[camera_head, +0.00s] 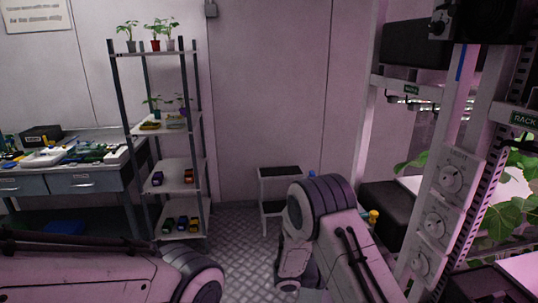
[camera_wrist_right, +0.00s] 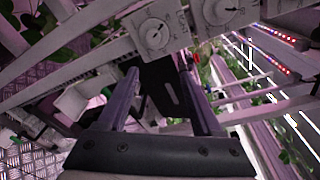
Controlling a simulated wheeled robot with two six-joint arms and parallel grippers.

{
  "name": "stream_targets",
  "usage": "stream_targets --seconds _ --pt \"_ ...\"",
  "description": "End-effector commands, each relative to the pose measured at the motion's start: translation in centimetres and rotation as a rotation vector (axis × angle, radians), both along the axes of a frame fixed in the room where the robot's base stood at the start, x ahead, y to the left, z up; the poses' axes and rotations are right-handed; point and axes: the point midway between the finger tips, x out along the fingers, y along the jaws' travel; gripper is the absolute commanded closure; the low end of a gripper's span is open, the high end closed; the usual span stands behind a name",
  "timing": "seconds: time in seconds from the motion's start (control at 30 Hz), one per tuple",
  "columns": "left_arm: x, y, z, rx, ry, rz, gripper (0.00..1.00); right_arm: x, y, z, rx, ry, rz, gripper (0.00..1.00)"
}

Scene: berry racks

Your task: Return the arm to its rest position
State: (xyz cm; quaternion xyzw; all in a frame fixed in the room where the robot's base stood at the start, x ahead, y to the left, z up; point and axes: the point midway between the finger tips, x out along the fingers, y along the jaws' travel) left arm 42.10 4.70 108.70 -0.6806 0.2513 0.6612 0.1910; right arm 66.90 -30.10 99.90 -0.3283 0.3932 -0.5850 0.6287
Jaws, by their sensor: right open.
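My right arm (camera_head: 340,250) reaches up from the bottom right of the head view, bent at a dark-ringed joint, in front of the plant rack. My right gripper (camera_wrist_right: 160,75) shows in the right wrist view with its two dark fingers apart and nothing held between them. Rack parts and the dial boxes lie beyond the fingers; I cannot tell how far away. My left arm (camera_head: 90,275) lies across the bottom left of the head view. Its gripper is outside the frame.
The plant rack (camera_head: 440,190) with dial boxes (camera_head: 452,178) and leaves stands close on the right. A step stool (camera_head: 280,172) is at the back wall. A shelf (camera_head: 180,163) with pots and a workbench (camera_head: 85,182) stand left. Some floor (camera_head: 238,235) is clear between.

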Motion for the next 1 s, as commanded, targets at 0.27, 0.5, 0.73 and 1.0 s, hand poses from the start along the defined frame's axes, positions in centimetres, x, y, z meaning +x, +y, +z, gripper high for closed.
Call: stream_targets --seconds 0.27,0.5,0.73,1.0 --pt "0.0 0.0 0.0 0.0 0.0 0.0 0.5 -8.6 7.9 4.6 0.414 -0.619 -0.361 0.33" --pt "0.0 0.0 0.0 0.0 0.0 0.0 0.5 -16.8 16.2 6.3 0.751 -1.075 -0.85 0.33" --pt "0.0 0.0 0.0 0.0 0.0 0.0 0.5 -22.7 22.8 7.9 0.937 -1.308 -1.39 0.33" --pt "0.0 0.0 0.0 0.0 0.0 0.0 0.5 -24.9 25.4 8.8 0.965 -1.357 -1.669 0.33"
